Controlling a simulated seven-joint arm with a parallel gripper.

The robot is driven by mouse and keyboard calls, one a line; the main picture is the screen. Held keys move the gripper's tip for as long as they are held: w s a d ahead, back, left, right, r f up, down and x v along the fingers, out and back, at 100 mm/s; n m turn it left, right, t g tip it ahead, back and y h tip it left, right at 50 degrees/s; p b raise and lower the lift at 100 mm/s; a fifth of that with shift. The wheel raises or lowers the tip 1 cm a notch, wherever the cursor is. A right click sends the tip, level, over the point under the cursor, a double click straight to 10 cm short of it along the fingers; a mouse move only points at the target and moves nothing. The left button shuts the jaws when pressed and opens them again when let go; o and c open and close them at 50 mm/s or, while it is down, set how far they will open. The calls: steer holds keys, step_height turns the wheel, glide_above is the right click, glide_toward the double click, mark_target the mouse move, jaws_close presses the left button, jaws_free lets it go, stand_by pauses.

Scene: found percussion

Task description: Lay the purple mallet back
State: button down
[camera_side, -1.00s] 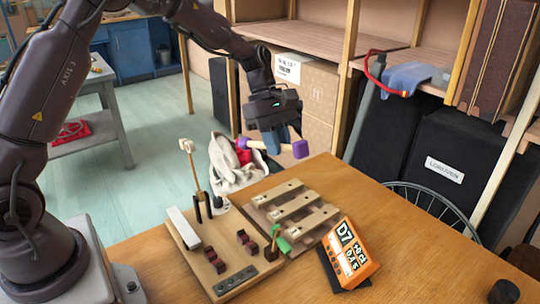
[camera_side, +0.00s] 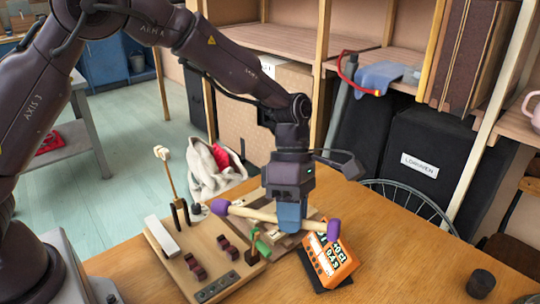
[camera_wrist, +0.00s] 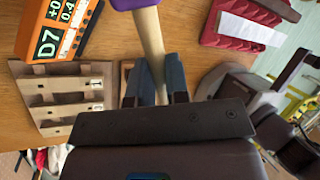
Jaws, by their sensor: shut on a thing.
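The purple mallet has a pale handle (camera_side: 255,214) with a purple piece (camera_side: 333,230) at each end. My gripper (camera_side: 291,222) is shut on the handle, and the mallet lies crosswise and slightly tilted above the tone-bar board (camera_side: 283,243). In the wrist view the handle (camera_wrist: 150,40) runs up from between my fingers (camera_wrist: 158,85) to a purple end (camera_wrist: 130,3). A wooden stand (camera_side: 173,262) to the left carries dark red notched cradles (camera_side: 228,247); they look empty. Whether the mallet touches anything below is unclear.
An orange box marked D7 (camera_wrist: 60,30) leans close to the mallet's right end. A pale-headed mallet (camera_side: 168,175) stands upright in the stand, and a green piece (camera_side: 261,243) sits at its right edge. The table's front right is mostly clear, with a dark cylinder (camera_side: 481,283).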

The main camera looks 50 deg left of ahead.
steer(key=s+d+f+m+g+y, duration=0.1)
steer(key=s+d+f, duration=0.2)
steer(key=s+d+f+m+g+y, duration=0.1)
steer(key=s+d+f+m, duration=0.1)
steer(key=s+d+f, duration=0.1)
steer(key=s+d+f+m+g+y, duration=0.1)
steer(key=s+d+f+m, duration=0.1)
steer(key=s+d+f, duration=0.2)
steer(key=shift+s+f, duration=0.25)
steer(key=shift+f, duration=0.4)
steer(key=shift+f, duration=0.1)
steer(key=shift+f, duration=3.1)
steer(key=shift+f, duration=0.4)
steer(key=c, duration=1.2)
jaws_free()
steer(key=shift+o, duration=0.8)
steer(key=v, duration=1.3)
steer(key=shift+w+r, duration=0.15)
steer(key=shift+r, duration=0.05)
steer(key=shift+d, duration=0.15)
